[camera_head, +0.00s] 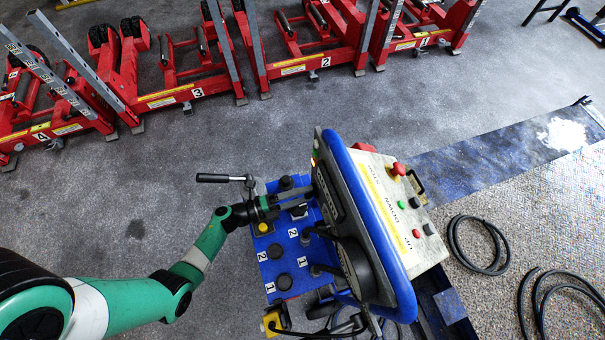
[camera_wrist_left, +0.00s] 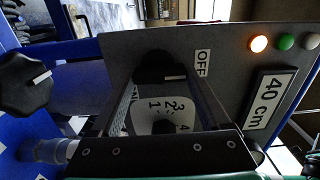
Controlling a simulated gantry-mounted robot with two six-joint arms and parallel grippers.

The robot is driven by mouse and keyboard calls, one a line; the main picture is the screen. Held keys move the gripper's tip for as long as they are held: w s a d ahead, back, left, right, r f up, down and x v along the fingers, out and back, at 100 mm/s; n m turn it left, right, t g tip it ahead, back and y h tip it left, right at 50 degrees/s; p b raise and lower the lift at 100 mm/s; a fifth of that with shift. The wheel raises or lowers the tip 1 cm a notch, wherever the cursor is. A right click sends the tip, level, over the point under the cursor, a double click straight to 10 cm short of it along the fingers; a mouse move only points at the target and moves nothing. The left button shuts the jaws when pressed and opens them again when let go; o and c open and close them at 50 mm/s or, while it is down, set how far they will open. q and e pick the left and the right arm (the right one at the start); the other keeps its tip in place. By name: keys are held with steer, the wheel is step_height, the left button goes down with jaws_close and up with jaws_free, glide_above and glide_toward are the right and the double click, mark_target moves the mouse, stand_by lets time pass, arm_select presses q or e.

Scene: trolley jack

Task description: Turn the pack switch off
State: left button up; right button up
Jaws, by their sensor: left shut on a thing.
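The pack switch appears to be the black knob (camera_wrist_left: 160,67) on the grey panel in the left wrist view. An OFF label (camera_wrist_left: 202,63) is to its right, and a partly hidden label is behind my left finger. A short white mark shows on the knob's right side. My left gripper (camera_wrist_left: 162,82) is shut on the knob, with one finger on each side. In the head view my left gripper (camera_head: 307,192) reaches to the inner face of the control box; the knob is hidden there.
The control box (camera_head: 385,205) has a blue rim, a red stop button (camera_head: 399,169) and small buttons. Below it is a blue deck (camera_head: 290,255) with black knobs and a lever (camera_head: 213,178). Red jacks (camera_head: 300,60) stand at the back. Cables (camera_head: 478,245) lie on the floor right.

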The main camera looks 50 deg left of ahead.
arm_select(q)
steer(key=o, duration=1.2)
steer(key=p+v, duration=0.1)
steer(key=v, duration=1)
steer(key=shift+s, duration=0.3)
